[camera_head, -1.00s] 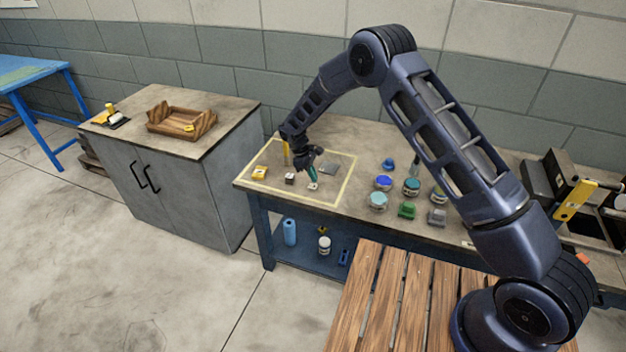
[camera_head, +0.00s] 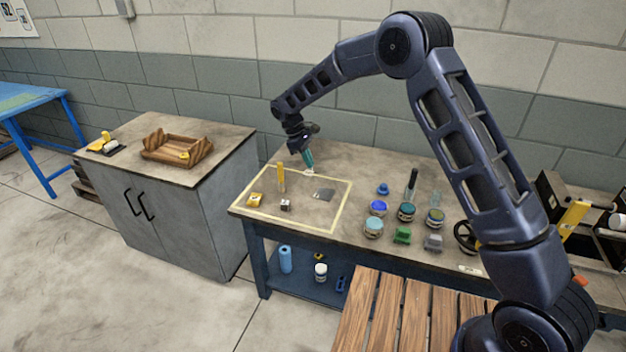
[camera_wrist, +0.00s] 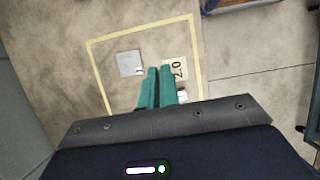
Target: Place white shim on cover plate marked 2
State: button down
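A white shim (camera_wrist: 177,70) printed "2.0" is at the tips of my gripper's teal fingers in the wrist view. My gripper (camera_head: 309,166) is shut on it and holds it above the back of the table in the head view. The white shim also shows below the fingertips there (camera_head: 309,172). A flat grey plate (camera_head: 324,195) lies inside the yellow outline, in front of and right of my gripper. It also shows in the wrist view (camera_wrist: 130,62), left of the fingers, with a small white label at its edge. The label is too small to read.
Inside the yellow outline stand a yellow post (camera_head: 281,177), a yellow block (camera_head: 255,200) and a small dark block (camera_head: 286,205). Several jars and blocks, including a green block (camera_head: 402,235), stand to the right. The table between the grey plate and front outline is clear.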

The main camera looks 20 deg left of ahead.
send_over(328, 192)
jog(key=a, duration=0.2)
notch_tip(328, 192, down, 19)
jog(key=shift+f, duration=0.1)
jog(key=shift+f, duration=0.15)
dwell(0.4)
jog(key=c, duration=1.6)
grip_release()
jog(key=shift+c, duration=0.2)
jog(key=v, duration=1.2)
jog(key=shift+s, duration=0.1)
